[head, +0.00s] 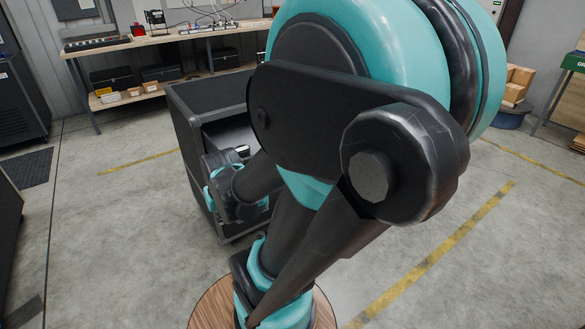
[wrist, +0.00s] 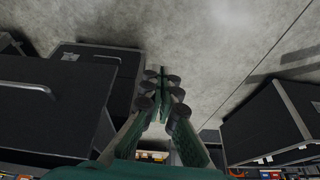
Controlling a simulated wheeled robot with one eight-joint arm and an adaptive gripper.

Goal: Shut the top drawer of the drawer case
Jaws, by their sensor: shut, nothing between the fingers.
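The dark drawer case (head: 205,95) stands on the floor left of centre in the head view, with my arm across most of its front. A paler opening (head: 229,132) shows under its top; I cannot tell how far the top drawer is out. In the wrist view, dark panels with pale bar handles fill the left, a nearer one (wrist: 45,110) and one behind it (wrist: 97,85). I cannot tell which is the top drawer. My gripper (wrist: 160,90) is shut and empty, right of these panels, with no clear contact. Its fingertips are hidden in the head view.
A workbench (head: 150,42) with boxes on its lower shelf stands behind the case. Another dark box (wrist: 265,125) shows at the right of the wrist view. A round wooden top (head: 210,305) is at the bottom of the head view. The concrete floor (head: 110,220) left of the case is clear.

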